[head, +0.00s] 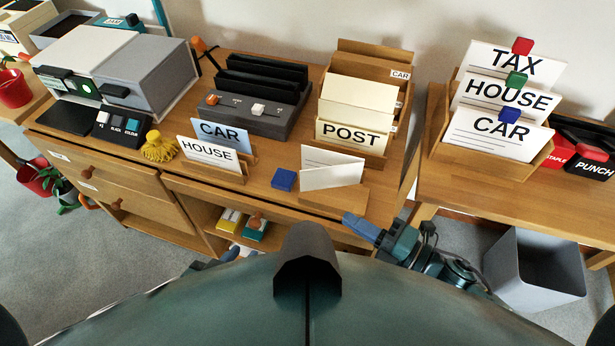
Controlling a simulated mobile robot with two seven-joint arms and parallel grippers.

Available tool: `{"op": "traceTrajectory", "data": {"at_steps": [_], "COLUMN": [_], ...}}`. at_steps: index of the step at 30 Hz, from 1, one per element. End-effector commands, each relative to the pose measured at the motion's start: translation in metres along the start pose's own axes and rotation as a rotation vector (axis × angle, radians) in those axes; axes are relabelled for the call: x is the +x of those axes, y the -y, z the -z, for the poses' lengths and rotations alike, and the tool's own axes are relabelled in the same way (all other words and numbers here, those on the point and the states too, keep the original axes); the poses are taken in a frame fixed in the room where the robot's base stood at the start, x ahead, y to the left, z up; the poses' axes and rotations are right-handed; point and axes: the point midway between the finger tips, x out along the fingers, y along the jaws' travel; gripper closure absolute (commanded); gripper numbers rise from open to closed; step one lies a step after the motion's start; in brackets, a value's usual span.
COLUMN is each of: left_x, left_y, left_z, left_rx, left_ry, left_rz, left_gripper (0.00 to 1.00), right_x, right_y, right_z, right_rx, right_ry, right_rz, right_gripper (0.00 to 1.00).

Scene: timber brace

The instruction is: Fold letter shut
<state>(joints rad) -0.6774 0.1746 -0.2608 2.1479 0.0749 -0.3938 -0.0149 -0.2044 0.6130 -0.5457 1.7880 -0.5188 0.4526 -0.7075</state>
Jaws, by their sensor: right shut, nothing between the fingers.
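A white letter (330,178) rests on a low wooden stand (340,199) near the front edge of the desk. Its upper panel stands up and carries faint printed lines. A brighter panel lies in front of it, with a slanting crease between them. I cannot tell how far the two panels are apart. My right gripper (357,224) has blue fingers, is shut and empty, and is just in front of the stand's right end, below the letter. A small dark part of my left gripper (230,254) shows at the desk's front; its fingers are not clear.
A blue block (284,179) lies just left of the stand. CAR and HOUSE cards (208,153) stand further left, beside a yellow tassel (159,147). The POST rack (353,137) is behind. A grey bin (533,268) stands on the floor at right.

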Motion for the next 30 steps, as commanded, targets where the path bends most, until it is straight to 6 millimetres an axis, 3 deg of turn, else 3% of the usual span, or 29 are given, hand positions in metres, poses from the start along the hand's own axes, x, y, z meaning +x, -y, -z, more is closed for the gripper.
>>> {"op": "traceTrajectory", "data": {"at_steps": [12,19,30], "left_x": [-0.004,-0.004,-0.004], "left_y": [0.0,0.0,0.0], "left_z": [0.006,0.006,0.006], "left_rx": [0.019,0.022,0.023], "left_ry": [0.006,0.007,0.008], "left_rz": [0.003,0.004,0.004], "left_gripper": [0.75,0.75,0.75], "right_x": [0.088,0.107,0.112], "right_y": [-0.004,-0.001,-0.001], "right_z": [0.0,-0.024,-0.029], "right_rx": [0.002,0.003,0.005], "right_ry": [0.001,0.002,0.002], "right_rz": [-0.005,-0.001,-0.001], "right_gripper": [1.0,1.0,1.0]}}
